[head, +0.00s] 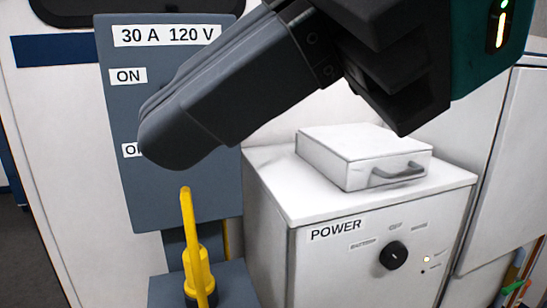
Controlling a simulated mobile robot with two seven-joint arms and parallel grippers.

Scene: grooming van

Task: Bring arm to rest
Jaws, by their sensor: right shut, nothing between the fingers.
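My right gripper (160,140) reaches in from the upper right, its dark fingers together and empty. It lies in front of the grey electrical panel (170,195) labelled "30 A 120 V", covering the middle of it and part of the lower label. The "ON" label (128,76) is visible to the left of the fingers. Any switch lever on the panel is hidden behind the gripper. I cannot tell whether the fingertips touch the panel. My left gripper is not in view.
Below the panel, a yellow plug and cable (196,262) stand upright. To the right is a white cabinet marked "POWER" (330,262) with a black knob (393,255) and a small lit lamp. A white case (365,152) with a handle lies on it.

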